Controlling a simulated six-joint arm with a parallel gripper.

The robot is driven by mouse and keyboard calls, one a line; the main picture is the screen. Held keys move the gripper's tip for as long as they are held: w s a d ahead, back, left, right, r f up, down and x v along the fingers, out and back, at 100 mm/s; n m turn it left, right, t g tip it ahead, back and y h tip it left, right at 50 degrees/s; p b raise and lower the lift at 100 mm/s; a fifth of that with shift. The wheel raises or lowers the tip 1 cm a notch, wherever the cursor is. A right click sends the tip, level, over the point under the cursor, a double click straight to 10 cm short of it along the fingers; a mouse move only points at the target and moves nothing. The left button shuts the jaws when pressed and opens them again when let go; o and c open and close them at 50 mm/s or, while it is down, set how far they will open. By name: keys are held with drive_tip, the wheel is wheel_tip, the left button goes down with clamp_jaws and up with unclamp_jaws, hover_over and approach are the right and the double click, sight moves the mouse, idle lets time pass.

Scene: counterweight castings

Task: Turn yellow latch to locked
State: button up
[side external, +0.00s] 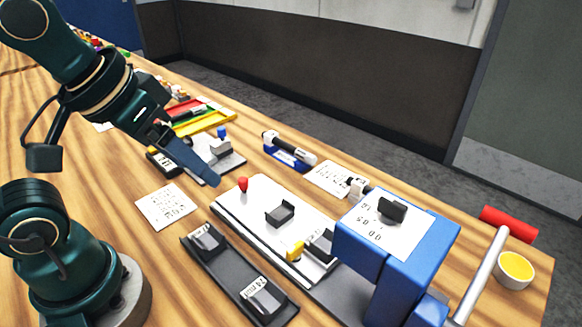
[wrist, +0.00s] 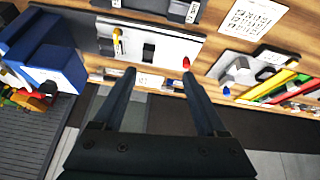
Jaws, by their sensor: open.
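The yellow latch (side external: 293,250) is a small piece on the white plate (side external: 262,187), near its front right end, next to a dark block with a pale label (side external: 320,243). In the wrist view the yellow latch (wrist: 117,42) stands at the left part of the white plate (wrist: 178,55). A red knob (side external: 243,184) is at the plate's other end. My gripper (side external: 211,181) is open and empty, near the red-knob end and well apart from the latch. In the wrist view its two fingers (wrist: 160,72) are spread. I cannot read the latch's locked or unlocked marking.
A blue box-shaped fixture (side external: 385,270) stands tall close to the latch's right. A dark tray (side external: 225,272) with two castings lies in front of the plate. A printed sheet (side external: 166,206), a grey-white fixture (side external: 222,160) and a yellow-rimmed tray (side external: 205,122) lie to the left.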

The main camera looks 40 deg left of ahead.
drive_tip(key=w+d+g, duration=0.2)
drive_tip(key=w, duration=0.3)
drive_tip(key=g, duration=0.3)
hover_over(290, 244)
wheel_tip(290, 244, down, 8)
drive_tip(key=shift+m+g, duration=0.3)
drive_tip(key=shift+m, duration=0.3)
wheel_tip(290, 244, down, 6)
drive_tip(key=shift+s+r, duration=0.1)
drive_tip(key=shift+r, duration=0.15)
drive_tip(key=shift+f, duration=0.6)
clamp_jaws()
